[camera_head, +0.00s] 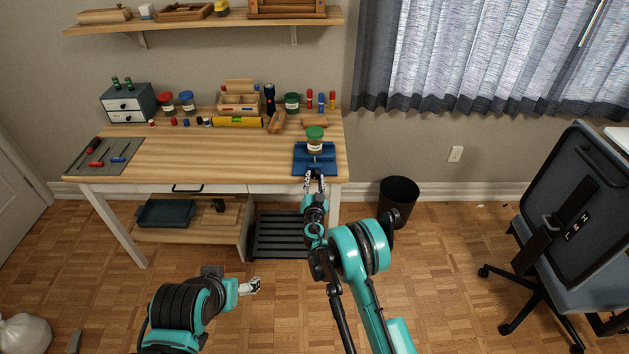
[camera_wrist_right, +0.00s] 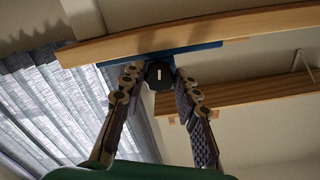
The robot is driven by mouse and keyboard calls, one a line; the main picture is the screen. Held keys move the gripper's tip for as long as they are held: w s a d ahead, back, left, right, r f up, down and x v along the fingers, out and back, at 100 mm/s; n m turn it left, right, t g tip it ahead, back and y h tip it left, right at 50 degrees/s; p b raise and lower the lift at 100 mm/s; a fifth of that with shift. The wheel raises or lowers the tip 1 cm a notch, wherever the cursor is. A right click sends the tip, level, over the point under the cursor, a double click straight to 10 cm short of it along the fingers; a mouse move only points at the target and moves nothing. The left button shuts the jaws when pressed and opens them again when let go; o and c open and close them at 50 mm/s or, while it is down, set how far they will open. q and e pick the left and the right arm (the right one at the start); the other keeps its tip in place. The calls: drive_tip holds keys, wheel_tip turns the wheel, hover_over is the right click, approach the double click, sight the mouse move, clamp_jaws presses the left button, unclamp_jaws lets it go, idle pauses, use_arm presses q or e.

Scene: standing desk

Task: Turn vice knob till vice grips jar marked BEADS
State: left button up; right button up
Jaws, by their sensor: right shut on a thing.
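The blue vice (camera_head: 300,158) sits at the right front of the desk top. A green-lidded jar (camera_head: 315,146) stands upright at the vice; its label is too small to read, and I cannot tell if the jaws touch it. My right gripper (camera_head: 315,178) is at the desk's front edge, in front of the vice. In the right wrist view, its fingers (camera_wrist_right: 150,78) are shut on the dark vice knob (camera_wrist_right: 157,77), with the blue vice base (camera_wrist_right: 200,50) behind. My left gripper (camera_head: 251,286) hangs low over the floor, away from the desk; its fingers are too small to read.
Several jars, including a red-lidded jar (camera_head: 166,104), a wooden caddy (camera_head: 240,104) and a yellow level (camera_head: 237,122) line the desk's back. A tool mat (camera_head: 75,165) lies at left. The middle of the desk top (camera_head: 215,155) is clear. A chair (camera_head: 570,210) stands far right.

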drive_tip(key=o, duration=1.2)
drive_tip(key=shift+c, duration=0.2)
drive_tip(key=s, duration=0.7)
drive_tip(key=shift+s, duration=0.3)
